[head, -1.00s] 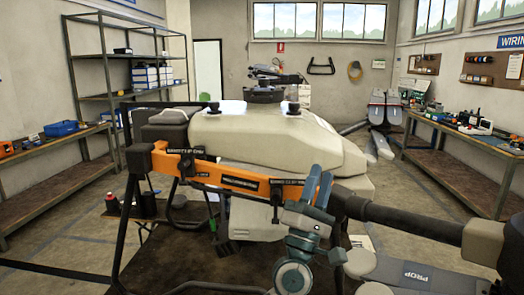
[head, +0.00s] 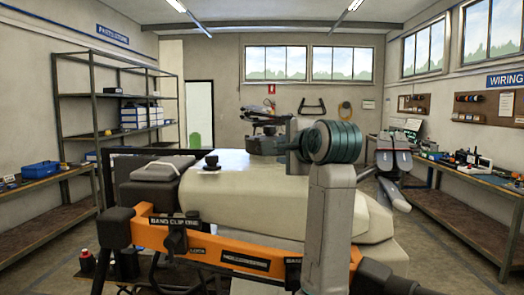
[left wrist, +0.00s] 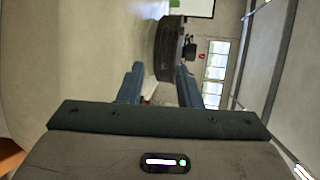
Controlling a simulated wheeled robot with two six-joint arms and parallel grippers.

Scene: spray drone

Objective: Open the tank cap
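The beige tank (head: 290,185) of the drone fills the middle of the head view. A wide, dark, ribbed cap (head: 265,144) sits on its far top. In the left wrist view, the cap (left wrist: 168,48) lies ahead of my left gripper (left wrist: 160,68), in line with the gap between its blue fingers. The fingers are open; I cannot tell whether they touch the cap. In the head view my left arm rises in front of the tank and its wrist hides most of the gripper. My right gripper is not in view.
A smaller black knob (head: 211,161) stands on the tank's near left. The orange bar (head: 220,248) crosses the drone's front. Folded grey propeller arms (head: 393,165) lie at the right. Workbenches (head: 470,220) and a shelf rack (head: 120,110) line the walls.

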